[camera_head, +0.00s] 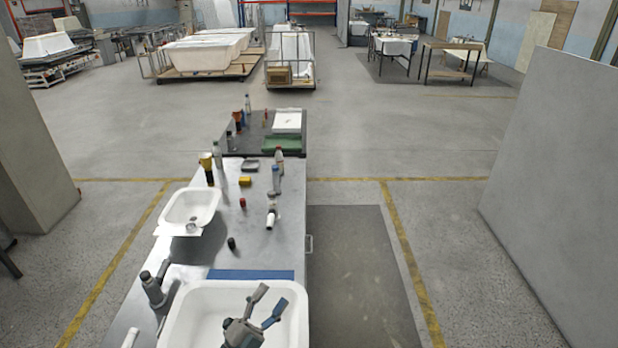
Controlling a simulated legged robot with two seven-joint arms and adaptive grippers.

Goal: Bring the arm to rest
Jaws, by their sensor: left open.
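My left gripper (272,295) shows at the bottom of the head view, above the near white basin (183,312). My right gripper is not in view.
The long metal workbench (265,228) holds a smaller white basin (189,206), a yellow block (245,181), several bottles and small tools. A grey fixture (154,287) stands left of the near basin. A large grey panel (565,185) stands at right. Floor right of the bench is clear.

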